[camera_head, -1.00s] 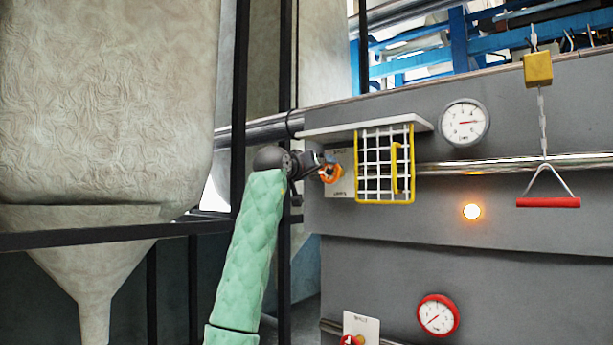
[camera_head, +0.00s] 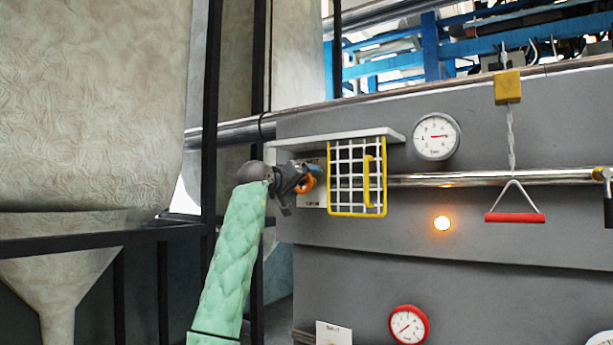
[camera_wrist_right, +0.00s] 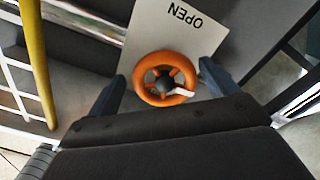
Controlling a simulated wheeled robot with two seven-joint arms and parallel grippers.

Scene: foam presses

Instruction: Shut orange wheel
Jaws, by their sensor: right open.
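The orange wheel (camera_head: 306,184) is on the grey press wall, left of the yellow-edged cage. In the right wrist view the orange wheel (camera_wrist_right: 165,99) shows as a spoked ring with a dark hub and a white pointer. It is in front of a white plate (camera_wrist_right: 205,38) reading OPEN, upside down in that view. My right gripper (camera_head: 302,178) is at the wheel and partly hides it. In the wrist view my right gripper (camera_wrist_right: 160,84) is open, one finger on each side of the ring, with gaps showing. My left gripper is not in view.
The white-and-yellow cage (camera_head: 356,177) stands close right of the wheel, under a white shelf (camera_head: 340,139). A black frame post (camera_head: 210,130) stands to the left. A red pull handle (camera_head: 515,217) hangs farther right. A lamp (camera_head: 442,223) glows orange.

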